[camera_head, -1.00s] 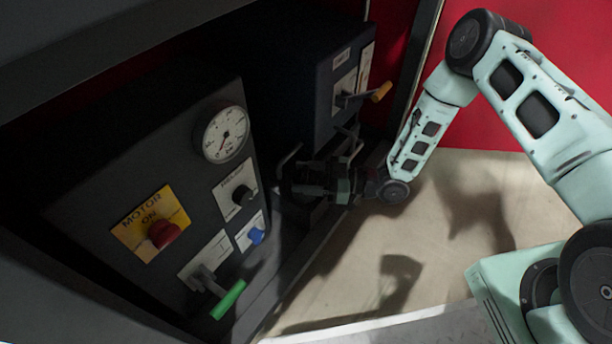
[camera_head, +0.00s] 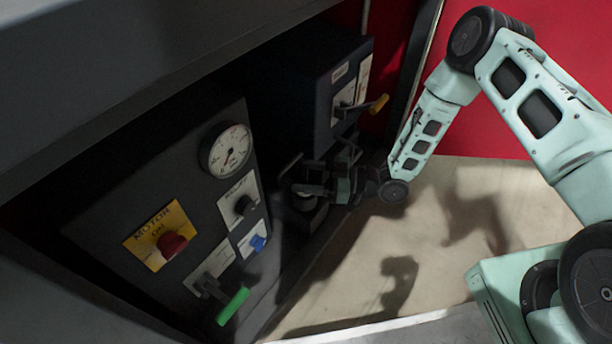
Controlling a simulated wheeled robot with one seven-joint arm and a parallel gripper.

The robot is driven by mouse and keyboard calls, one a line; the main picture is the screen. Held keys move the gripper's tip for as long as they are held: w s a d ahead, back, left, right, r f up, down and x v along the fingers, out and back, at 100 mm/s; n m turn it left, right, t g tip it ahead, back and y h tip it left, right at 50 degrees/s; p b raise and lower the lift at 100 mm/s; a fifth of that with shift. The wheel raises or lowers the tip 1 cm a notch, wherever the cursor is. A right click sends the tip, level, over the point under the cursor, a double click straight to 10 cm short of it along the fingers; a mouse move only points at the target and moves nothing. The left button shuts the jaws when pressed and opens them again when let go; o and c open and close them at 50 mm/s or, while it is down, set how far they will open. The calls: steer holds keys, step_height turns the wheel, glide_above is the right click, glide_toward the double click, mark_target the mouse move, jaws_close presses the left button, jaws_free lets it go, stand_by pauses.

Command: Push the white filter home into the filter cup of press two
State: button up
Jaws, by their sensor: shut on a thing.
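My gripper (camera_head: 298,189) is at the centre of the head view, reaching left from my arm, low in front of the dark machines. The fingers hide part of this piece. Just below it is a dark round holder (camera_head: 308,214), which may be the filter cup. It is too dark and small to tell how deep the filter sits in it or whether it is level.
A dark panel on the left carries a gauge (camera_head: 230,147), a red motor button (camera_head: 172,244), a blue knob (camera_head: 258,242) and a green-handled lever (camera_head: 232,306). Pale floor (camera_head: 440,240) on the right is clear.

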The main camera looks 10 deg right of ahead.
steer(key=shift+r, duration=0.45)
steer(key=shift+p, duration=0.55)
stand_by(1.2)
steer(key=shift+f+b, duration=2)
steer(key=shift+f, duration=0.7)
steer(key=o, duration=1.1)
steer(key=p+v, duration=0.6)
steer(key=v, duration=1.1)
steer(key=shift+d, duration=0.2)
